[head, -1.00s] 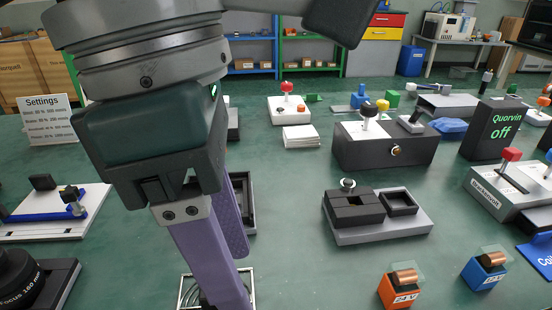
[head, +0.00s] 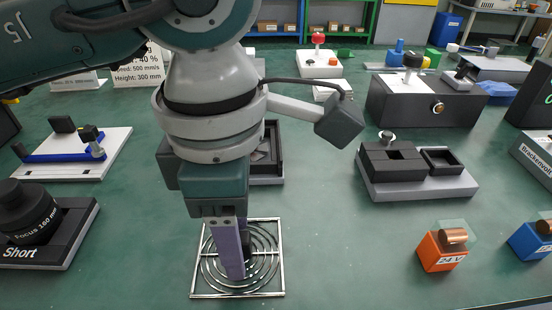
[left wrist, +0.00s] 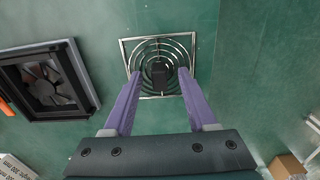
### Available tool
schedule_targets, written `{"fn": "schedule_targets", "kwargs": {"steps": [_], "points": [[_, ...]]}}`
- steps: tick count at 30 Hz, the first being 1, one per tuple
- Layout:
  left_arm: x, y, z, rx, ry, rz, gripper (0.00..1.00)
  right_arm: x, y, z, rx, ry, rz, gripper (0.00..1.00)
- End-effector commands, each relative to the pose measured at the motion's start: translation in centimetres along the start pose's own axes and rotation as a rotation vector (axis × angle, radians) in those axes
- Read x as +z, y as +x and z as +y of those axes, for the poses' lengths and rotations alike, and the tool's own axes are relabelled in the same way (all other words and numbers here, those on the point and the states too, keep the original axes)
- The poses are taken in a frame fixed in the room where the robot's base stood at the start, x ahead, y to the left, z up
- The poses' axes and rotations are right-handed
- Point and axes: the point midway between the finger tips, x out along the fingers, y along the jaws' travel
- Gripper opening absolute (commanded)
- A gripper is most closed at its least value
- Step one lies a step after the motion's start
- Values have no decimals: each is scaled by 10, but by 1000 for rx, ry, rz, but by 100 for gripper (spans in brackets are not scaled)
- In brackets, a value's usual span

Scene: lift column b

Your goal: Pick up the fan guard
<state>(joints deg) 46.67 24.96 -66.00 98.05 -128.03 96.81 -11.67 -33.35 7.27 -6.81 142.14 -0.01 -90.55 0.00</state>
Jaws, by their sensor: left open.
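The fan guard (head: 206,268) is a square wire grille with concentric rings and a dark block at its middle. It lies flat on the green surface near the front in the head view. My left gripper (head: 238,272) points down over it with its purple fingers and hides part of its rings. In the left wrist view, the fan guard (left wrist: 160,43) lies ahead of the fingers. The left gripper (left wrist: 146,75) is open there, with its fingertips on either side of the dark block and nothing held. I cannot tell whether they touch the guard. My right gripper is not in view.
A black frame with a fan inside (left wrist: 45,82) lies left of the guard in the wrist view. A black round device (head: 32,215) stands at the left. A grey base with black boxes (head: 420,186) and an orange block (head: 440,252) are on the right.

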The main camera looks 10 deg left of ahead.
Motion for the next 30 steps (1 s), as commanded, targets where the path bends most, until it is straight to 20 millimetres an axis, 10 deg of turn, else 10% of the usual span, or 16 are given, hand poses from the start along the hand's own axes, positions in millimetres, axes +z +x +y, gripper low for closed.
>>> {"fn": "schedule_targets", "kwargs": {"steps": [5, 21, 30], "points": [[0, 0, 0, 0, 0, 0, 57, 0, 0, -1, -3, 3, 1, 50], [0, 0, 0, 0, 0, -1, 0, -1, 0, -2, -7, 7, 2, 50], [0, -1, 0, 0, 0, -1, 0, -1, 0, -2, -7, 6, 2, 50]]}}
